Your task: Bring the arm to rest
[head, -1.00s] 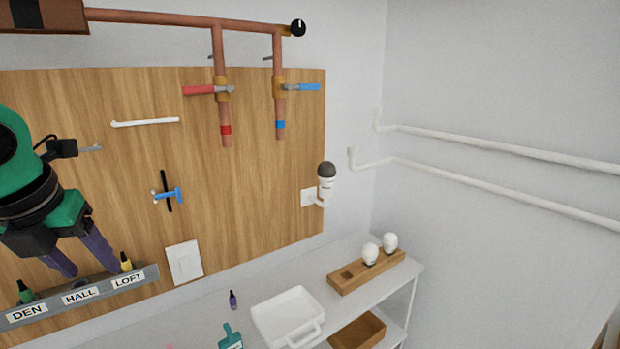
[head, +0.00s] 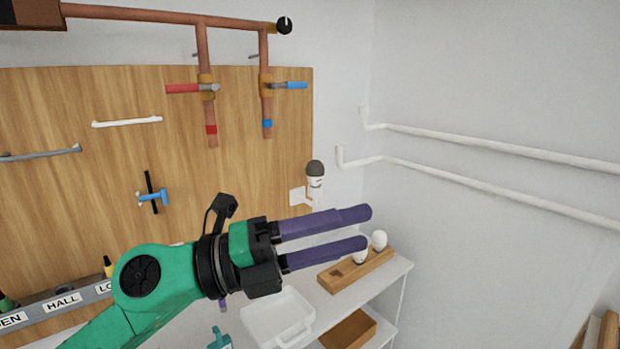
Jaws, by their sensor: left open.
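My left gripper (head: 366,228) comes in from the lower left on a green arm and points to the right. Its two purple fingers are apart with nothing between them. It is in front of the white shelf and covers part of it, and one finger overlaps a bulb in the picture. My right gripper is not in view.
A white tray (head: 262,326) and a wooden block (head: 340,277) with two white bulbs stand on the shelf. A wall lamp (head: 315,176) is above the gripper. Copper pipes with a red lever (head: 183,88) and a blue lever (head: 292,86) hang above. White pipes run along the right wall.

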